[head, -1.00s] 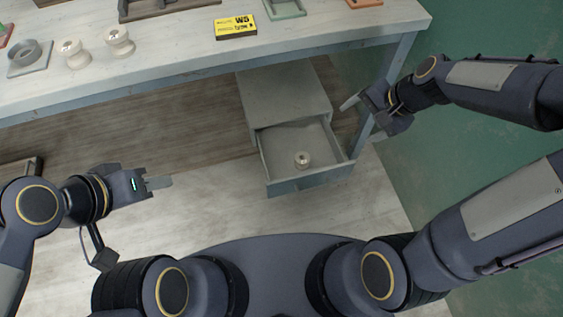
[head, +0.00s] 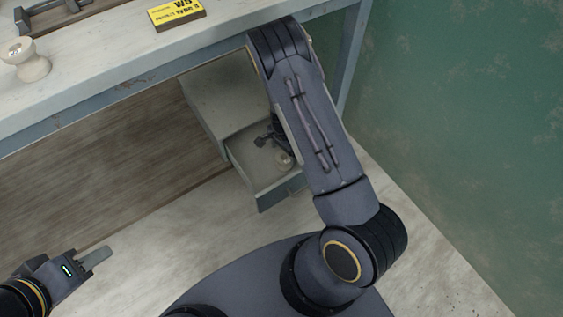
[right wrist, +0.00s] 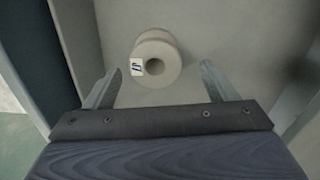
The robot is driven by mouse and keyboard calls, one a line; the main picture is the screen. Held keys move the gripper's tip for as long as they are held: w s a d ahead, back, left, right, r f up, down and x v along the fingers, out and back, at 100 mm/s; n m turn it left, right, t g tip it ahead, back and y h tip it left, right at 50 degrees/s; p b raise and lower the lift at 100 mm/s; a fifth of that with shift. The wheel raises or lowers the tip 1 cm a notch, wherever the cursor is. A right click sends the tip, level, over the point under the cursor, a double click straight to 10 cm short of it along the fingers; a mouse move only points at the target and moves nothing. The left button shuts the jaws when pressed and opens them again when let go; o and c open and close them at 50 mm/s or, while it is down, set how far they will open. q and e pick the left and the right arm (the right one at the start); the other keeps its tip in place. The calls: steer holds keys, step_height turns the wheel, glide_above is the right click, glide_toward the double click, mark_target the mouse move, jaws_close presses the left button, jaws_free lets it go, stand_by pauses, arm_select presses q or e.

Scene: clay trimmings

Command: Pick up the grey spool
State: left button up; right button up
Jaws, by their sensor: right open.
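A pale grey spool (head: 284,159) stands in the open drawer (head: 286,190) under the bench. In the right wrist view the spool (right wrist: 157,58) shows its round top with a centre hole and a small label with a dark mark. My right gripper (right wrist: 160,86) is open, its two fingers apart on either side of the line to the spool, and it does not hold it. In the head view my right gripper (head: 268,140) is down in the drawer beside the spool, partly hidden by my arm. My left gripper (head: 98,258) is empty over the floor at lower left; its jaw gap is unclear.
A cream spool (head: 28,62) and a yellow box marked W5 (head: 177,13) stand on the bench (head: 110,62). The drawer walls are close around my right gripper. The bench edge and leg (head: 352,60) are near my right arm. The floor at left is clear.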

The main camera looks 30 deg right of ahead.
steer(key=f, duration=0.1)
steer(key=f+b, duration=0.1)
steer(key=f, duration=0.1)
steer(key=f+b, duration=0.1)
steer(key=f, duration=0.1)
steer(key=shift+s+a, duration=0.1)
steer(key=shift+s, duration=0.2)
steer(key=c, duration=1.2)
